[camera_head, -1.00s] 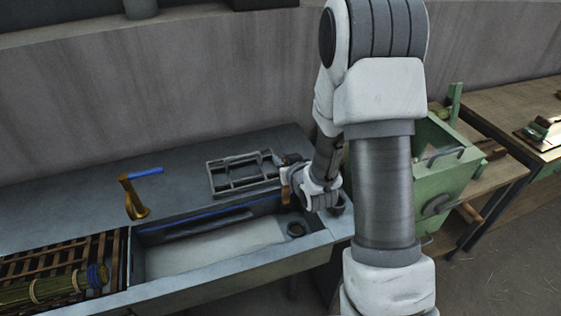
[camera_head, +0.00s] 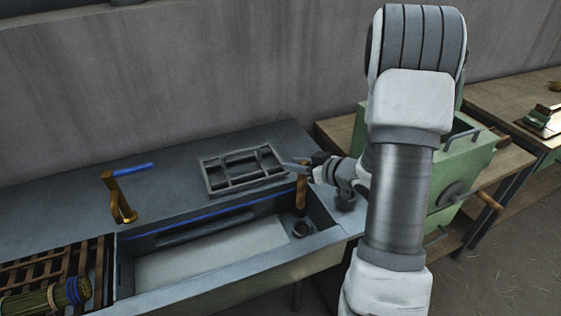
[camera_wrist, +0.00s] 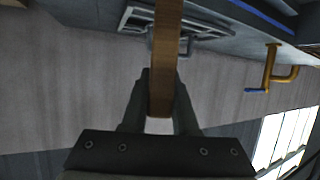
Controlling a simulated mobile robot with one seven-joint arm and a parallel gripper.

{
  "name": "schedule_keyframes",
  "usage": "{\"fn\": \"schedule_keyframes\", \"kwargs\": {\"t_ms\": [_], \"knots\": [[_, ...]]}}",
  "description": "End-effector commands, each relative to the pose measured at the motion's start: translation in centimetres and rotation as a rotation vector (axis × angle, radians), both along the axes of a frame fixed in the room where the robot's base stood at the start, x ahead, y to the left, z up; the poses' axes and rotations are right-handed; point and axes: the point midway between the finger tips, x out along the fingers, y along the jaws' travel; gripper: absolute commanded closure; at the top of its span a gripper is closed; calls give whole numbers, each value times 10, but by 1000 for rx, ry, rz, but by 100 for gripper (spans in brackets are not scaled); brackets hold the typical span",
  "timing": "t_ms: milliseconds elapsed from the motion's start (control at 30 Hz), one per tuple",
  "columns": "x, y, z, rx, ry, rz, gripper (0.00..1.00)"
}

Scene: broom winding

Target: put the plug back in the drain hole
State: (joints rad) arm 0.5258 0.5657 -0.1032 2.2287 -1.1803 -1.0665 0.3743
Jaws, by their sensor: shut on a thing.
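My gripper (camera_head: 303,170) is shut on a brown wooden handle (camera_head: 301,193) above the right end of the sink. The handle hangs near upright below the fingers; I take it as the plug's handle. In the wrist view the handle (camera_wrist: 166,50) runs up from between the fingers (camera_wrist: 160,95). Its far end is out of sight there. The drain hole (camera_head: 302,229), a dark round ring, lies at the sink's right end, just below the handle. Whether the handle's lower end touches anything is unclear.
The sink (camera_head: 210,255) has a pale floor and a blue line along its back wall. A grey metal rack (camera_head: 242,168) lies behind it. A brass tap (camera_head: 120,198) with a blue lever stands left. A bundle (camera_head: 45,298) lies on slats. A green box (camera_head: 455,175) stands right.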

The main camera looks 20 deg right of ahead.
Motion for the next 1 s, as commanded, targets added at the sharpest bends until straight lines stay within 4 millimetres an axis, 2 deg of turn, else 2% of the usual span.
{"fn": "schedule_keyframes", "kwargs": {"t_ms": [33, 200, 467, 800, 1000], "knots": [[-3, -4, -7, 1, -2, 5, 100], [-7, -9, -13, 0, -2, 21, 100], [-8, -9, -27, 0, -2, 23, 100], [-8, -8, -63, 0, -2, 23, 100], [-7, -8, -70, 0, -3, 23, 100]]}}
